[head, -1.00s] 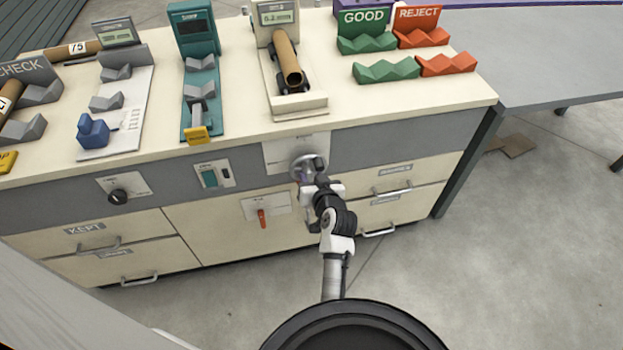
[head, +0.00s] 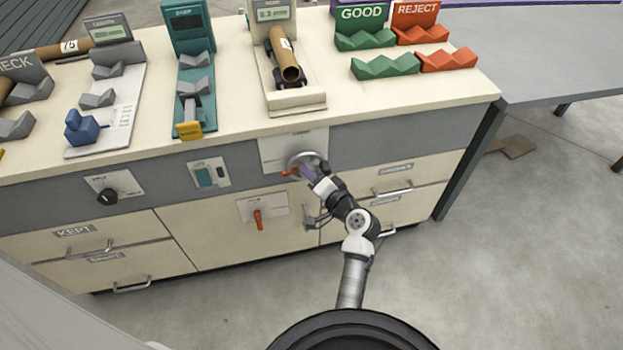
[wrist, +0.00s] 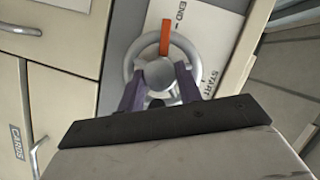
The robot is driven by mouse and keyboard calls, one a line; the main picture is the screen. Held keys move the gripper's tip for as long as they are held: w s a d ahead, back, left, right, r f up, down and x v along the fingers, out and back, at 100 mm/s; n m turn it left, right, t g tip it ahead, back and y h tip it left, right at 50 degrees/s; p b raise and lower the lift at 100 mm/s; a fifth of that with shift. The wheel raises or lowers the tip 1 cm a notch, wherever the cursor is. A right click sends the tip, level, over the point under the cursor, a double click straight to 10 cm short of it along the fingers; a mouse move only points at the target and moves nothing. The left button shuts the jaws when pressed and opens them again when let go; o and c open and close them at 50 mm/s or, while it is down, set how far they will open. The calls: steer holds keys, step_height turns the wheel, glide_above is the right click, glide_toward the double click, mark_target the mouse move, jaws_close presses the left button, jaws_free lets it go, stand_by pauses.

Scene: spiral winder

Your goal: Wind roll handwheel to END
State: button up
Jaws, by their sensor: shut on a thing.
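The roll handwheel (head: 303,161) is a grey ring with a round hub on the front of the cabinet. It also shows in the wrist view (wrist: 129,62). An orange mark (wrist: 165,38) on the wheel points close beside the printed END label (wrist: 180,14); the START label (wrist: 202,86) is farther round. My gripper (wrist: 160,90), with purple fingers, is shut on the handwheel beside the hub; the exact contact is partly hidden. In the head view my gripper (head: 311,174) covers the wheel's lower right.
Above the wheel, a brown tube (head: 284,58) lies on a cradle before a display (head: 271,12) that seems to read 0.3. Drawer handles (head: 393,195) project at the right.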

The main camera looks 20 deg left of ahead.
steer(key=shift+m, duration=0.5)
steer(key=shift+y+b, duration=0.3)
steer(key=o, duration=1)
steer(key=b+v, duration=0.2)
steer(key=v, duration=1.1)
steer(key=shift+s+d+b, duration=0.25)
steer(key=shift+d+b, duration=0.05)
steer(key=shift+b, duration=0.05)
